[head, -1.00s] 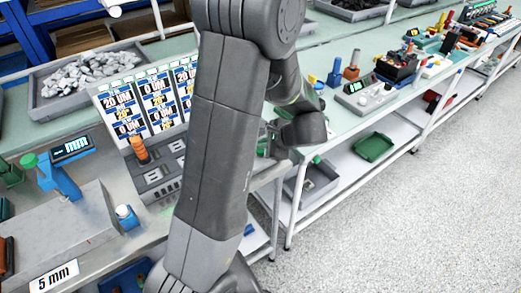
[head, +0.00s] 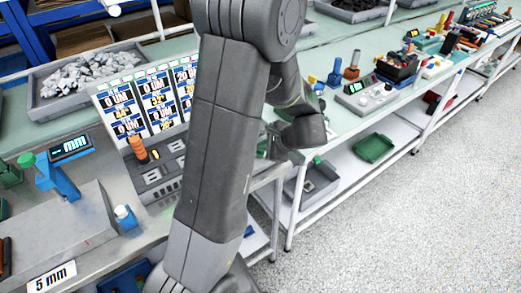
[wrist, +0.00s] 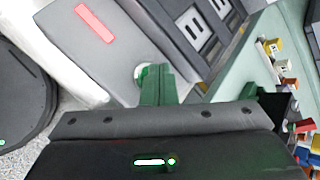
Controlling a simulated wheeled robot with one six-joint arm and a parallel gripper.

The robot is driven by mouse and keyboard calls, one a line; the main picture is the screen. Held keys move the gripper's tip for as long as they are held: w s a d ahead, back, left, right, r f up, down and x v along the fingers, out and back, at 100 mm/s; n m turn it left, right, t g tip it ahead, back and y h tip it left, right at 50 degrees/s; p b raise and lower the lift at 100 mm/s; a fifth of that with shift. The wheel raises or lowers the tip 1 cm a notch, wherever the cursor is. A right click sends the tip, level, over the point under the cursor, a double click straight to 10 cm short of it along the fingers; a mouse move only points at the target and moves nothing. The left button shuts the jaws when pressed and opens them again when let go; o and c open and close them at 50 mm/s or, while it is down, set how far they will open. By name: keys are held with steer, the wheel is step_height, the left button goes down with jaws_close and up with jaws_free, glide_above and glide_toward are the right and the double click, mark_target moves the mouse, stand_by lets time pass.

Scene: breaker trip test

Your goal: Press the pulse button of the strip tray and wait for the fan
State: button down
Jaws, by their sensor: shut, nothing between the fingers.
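My gripper (wrist: 158,70) is shut and empty, its green fingers together in the wrist view. The fingertips are at or just in front of a pale round button (wrist: 139,74) on a light grey housing (wrist: 120,80); I cannot tell whether they touch it. The housing carries a red label (wrist: 95,22), and dark switch modules (wrist: 193,27) stand beside it. In the head view my arm hides most of the gripper and the button. A grey console (head: 160,178) with slots and an orange knob (head: 138,148) shows left of my arm, below a display board (head: 148,103). I cannot identify a fan.
A blue gauge (head: 70,150) and a grey block marked 5 mm (head: 65,235) stand at the left. A tray of grey chunks (head: 85,78) lies behind. Several devices stand on the right bench, including a grey box with knobs (head: 368,97). The floor at right is clear.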

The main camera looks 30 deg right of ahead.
mark_target(264, 153)
steer(key=shift+r, duration=0.1)
steer(key=shift+r+p, duration=0.6)
steer(key=shift+r, duration=0.2)
steer(key=shift+r+p, duration=1.8)
steer(key=shift+r, duration=0.75)
